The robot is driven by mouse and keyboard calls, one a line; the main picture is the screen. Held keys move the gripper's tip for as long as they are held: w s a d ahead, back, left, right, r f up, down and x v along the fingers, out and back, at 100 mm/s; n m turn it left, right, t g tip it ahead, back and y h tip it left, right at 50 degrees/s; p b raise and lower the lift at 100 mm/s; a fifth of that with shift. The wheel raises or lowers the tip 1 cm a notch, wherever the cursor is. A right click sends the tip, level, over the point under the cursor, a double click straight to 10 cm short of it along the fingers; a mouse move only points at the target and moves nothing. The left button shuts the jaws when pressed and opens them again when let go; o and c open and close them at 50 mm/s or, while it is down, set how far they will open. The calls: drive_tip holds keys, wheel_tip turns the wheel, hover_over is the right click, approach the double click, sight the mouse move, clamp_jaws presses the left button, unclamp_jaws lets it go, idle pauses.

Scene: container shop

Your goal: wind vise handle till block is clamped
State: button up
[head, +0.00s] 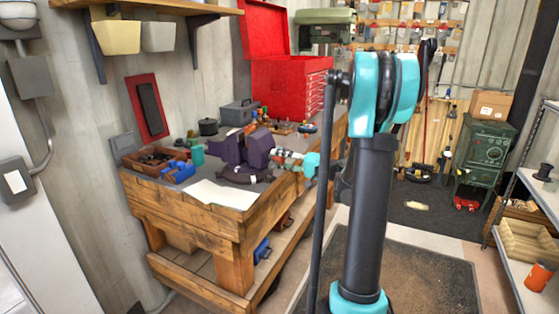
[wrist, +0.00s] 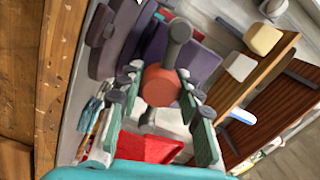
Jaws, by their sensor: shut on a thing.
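The purple vise (head: 232,150) stands on the wooden workbench, with its dark base plate below. In the wrist view its purple body (wrist: 196,62) fills the area beyond my fingers. The vise handle shows there as a grey bar (wrist: 179,34) with a round orange-red end (wrist: 160,87). My gripper (wrist: 161,82) is shut on this round end, with one finger on each side. In the head view my gripper (head: 288,157) is at the right side of the vise.
The workbench (head: 190,203) also holds a white sheet (head: 217,194), blue parts (head: 178,171), a wooden tray (head: 150,160), a grey toolbox (head: 237,112) and a red tool chest (head: 290,92). A shelf rack stands at right. A floor mat (head: 420,270) lies clear beside the bench.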

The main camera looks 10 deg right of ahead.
idle(0.3)
drive_tip(key=o, duration=1.2)
drive_tip(key=shift+c, duration=0.2)
drive_tip(key=shift+d, duration=0.1)
drive_tip(key=v, duration=1.1)
drive_tip(key=shift+s+d, duration=0.2)
drive_tip(key=shift+d, duration=0.15)
drive_tip(key=s+a+f+g+h, duration=0.55)
drive_tip(key=s+a+f, duration=0.45)
drive_tip(key=a+f, duration=0.2)
drive_tip(key=s+d+f+n+h, duration=0.1)
drive_tip(key=s+d+f+h, duration=0.2)
drive_tip(key=s, duration=0.3)
drive_tip(key=s+d+f+n+h, duration=0.2)
drive_tip(key=s+d+f+h, duration=0.1)
drive_tip(key=s+f+h, duration=0.2)
drive_tip(key=s+h, duration=0.1)
drive_tip(key=s, duration=0.1)
drive_tip(key=shift+s+f, duration=0.3)
